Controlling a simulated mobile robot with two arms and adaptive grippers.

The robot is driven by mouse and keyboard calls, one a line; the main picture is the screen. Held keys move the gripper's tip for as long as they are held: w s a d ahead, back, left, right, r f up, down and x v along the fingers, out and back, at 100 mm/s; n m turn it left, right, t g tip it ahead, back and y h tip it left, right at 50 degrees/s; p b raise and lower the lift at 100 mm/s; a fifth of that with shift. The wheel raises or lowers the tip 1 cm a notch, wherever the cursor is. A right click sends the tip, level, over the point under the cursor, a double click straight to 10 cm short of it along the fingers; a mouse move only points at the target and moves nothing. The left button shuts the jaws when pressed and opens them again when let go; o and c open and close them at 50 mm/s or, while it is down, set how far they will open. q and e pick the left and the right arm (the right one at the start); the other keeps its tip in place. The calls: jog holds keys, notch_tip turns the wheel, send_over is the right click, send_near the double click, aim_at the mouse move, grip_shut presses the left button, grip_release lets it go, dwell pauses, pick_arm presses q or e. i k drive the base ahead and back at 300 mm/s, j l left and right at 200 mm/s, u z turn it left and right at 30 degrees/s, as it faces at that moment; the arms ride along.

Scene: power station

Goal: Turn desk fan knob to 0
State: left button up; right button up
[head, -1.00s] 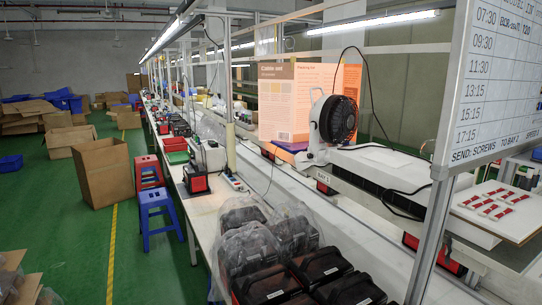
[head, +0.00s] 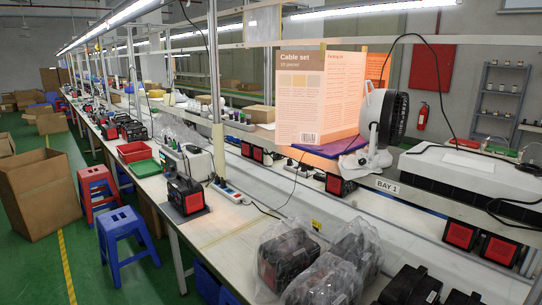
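The desk fan (head: 384,128) stands on the raised shelf of the workbench, right of centre in the head view. It has a black round grille facing right and a white body on a white base (head: 365,160). Neither of my grippers is in view.
An orange cable-set board (head: 318,98) stands left of the fan. A white box-shaped unit (head: 470,172) lies to its right. Bagged black units (head: 325,270) crowd the near bench. Blue (head: 125,235) and red (head: 97,190) stools stand beside it. The green floor is partly free at left.

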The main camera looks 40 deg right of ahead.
aim_at(361, 161)
jog(key=i+z, duration=0.15)
jog(key=i, duration=0.4)
jog(key=i+j+z, duration=0.15)
jog(key=i, duration=0.35)
jog(key=i+j+z, duration=0.2)
jog(key=i, duration=0.35)
jog(key=i+z, duration=0.2)
jog(key=z, duration=0.3)
jog(key=i+j+z, duration=0.1)
jog(key=z, duration=0.35)
jog(key=i+j+z, duration=0.2)
jog(key=z, duration=0.3)
jog(key=i+j+z, duration=0.2)
jog(key=z, duration=0.3)
